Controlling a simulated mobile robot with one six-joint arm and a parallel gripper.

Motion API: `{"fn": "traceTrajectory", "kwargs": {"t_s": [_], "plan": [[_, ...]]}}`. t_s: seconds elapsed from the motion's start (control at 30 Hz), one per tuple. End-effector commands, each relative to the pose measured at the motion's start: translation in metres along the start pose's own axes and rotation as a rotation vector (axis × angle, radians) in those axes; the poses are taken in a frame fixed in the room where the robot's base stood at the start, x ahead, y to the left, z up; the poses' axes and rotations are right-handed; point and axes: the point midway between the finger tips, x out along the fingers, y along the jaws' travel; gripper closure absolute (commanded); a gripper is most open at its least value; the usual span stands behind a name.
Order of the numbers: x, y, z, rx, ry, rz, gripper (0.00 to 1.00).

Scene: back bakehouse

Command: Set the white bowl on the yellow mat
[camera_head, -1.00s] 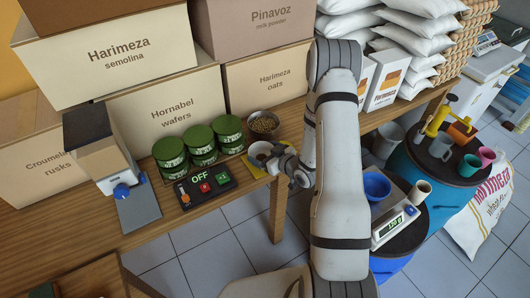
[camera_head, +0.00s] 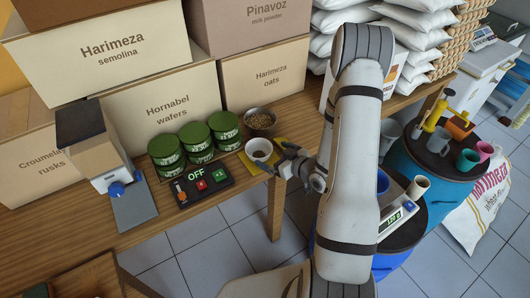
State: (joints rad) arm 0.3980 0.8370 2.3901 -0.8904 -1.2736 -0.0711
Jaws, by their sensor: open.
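The white bowl (camera_head: 259,149) stands upright on the yellow mat (camera_head: 280,144) near the front edge of the wooden table. Parts of the mat show around the bowl. My gripper (camera_head: 281,159) is just to the right of the bowl, its fingers pointing left towards it. It is open and appears empty, with a small gap to the bowl.
A metal bowl of grainy food (camera_head: 260,121) stands just behind the mat. Stacked green tins (camera_head: 195,139) and a black control panel (camera_head: 205,183) are to the left. A scale (camera_head: 397,217) stands on a blue drum at the right. Cartons line the table's back.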

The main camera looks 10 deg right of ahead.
Motion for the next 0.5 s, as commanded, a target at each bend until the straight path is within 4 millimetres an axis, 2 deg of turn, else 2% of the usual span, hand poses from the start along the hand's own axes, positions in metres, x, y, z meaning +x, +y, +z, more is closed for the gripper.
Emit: {"fn": "traceTrajectory", "kwargs": {"t_s": [0.1,0.2,0.33,0.5], "plan": [[-0.025,0.002,0.001,0.001,0.001,0.006,0.0],[-0.038,0.002,0.001,0.001,0.001,0.004,0.0],[-0.048,0.001,0.0,-0.001,-0.001,0.003,0.0],[-0.05,0.01,-0.011,-0.049,-0.081,0.04,0.0]]}}
